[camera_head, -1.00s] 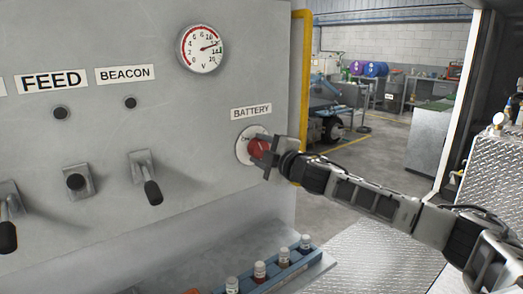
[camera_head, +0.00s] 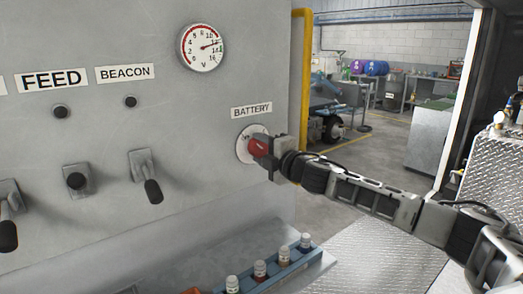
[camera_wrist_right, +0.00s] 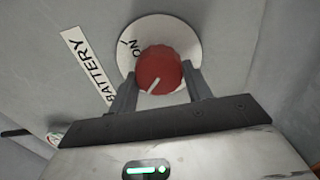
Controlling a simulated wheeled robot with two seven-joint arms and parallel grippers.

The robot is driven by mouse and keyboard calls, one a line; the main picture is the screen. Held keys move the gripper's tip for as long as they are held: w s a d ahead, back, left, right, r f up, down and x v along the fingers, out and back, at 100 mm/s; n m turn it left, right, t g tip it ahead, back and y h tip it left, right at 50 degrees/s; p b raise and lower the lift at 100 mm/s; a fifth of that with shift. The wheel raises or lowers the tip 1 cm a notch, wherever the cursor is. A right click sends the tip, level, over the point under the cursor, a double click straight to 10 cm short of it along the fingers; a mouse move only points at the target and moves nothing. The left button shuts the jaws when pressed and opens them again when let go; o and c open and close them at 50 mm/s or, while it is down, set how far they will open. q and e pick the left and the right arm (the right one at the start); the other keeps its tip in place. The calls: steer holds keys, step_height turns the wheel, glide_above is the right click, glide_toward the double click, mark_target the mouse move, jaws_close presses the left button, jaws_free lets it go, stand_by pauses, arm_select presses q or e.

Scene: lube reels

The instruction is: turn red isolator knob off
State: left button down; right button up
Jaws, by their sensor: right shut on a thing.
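The red isolator knob (camera_head: 257,147) sits on a round white plate (camera_head: 243,150) below the BATTERY label (camera_head: 251,111) on the grey panel. My right gripper (camera_head: 266,150) is at the knob, shut on it. In the right wrist view the red knob (camera_wrist_right: 160,66) is between the two fingers of my right gripper (camera_wrist_right: 160,76), one on each side. A white pointer line on the knob points toward the lower left of that view. The word ON shows on the plate at the knob's upper left. My left gripper is not in view.
The panel also carries a voltage gauge (camera_head: 201,47), a BEACON lever (camera_head: 151,189) and a FEED switch fitting (camera_head: 76,181). A blue rack (camera_head: 285,271) of small capped bottles lies on the ledge below. A yellow pipe (camera_head: 302,80) runs along the panel's right edge.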

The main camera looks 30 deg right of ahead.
steer(key=o, duration=1)
arm_select(q)
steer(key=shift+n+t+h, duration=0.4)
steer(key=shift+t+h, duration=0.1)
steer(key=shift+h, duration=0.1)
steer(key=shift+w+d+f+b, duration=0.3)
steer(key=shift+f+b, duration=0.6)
steer(key=shift+b, duration=1.35)
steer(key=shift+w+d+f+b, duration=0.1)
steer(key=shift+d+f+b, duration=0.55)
steer(key=shift+b, duration=1.65)
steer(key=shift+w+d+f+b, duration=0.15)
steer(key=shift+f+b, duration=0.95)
steer(key=shift+b, duration=1.15)
arm_select(e)
steer(key=shift+s+d, duration=0.2)
steer(key=shift+s, duration=2.45)
steer(key=shift+s+d, duration=0.2)
steer(key=shift+s, duration=2.5)
steer(key=shift+s+d, duration=0.2)
steer(key=shift+s, duration=2.45)
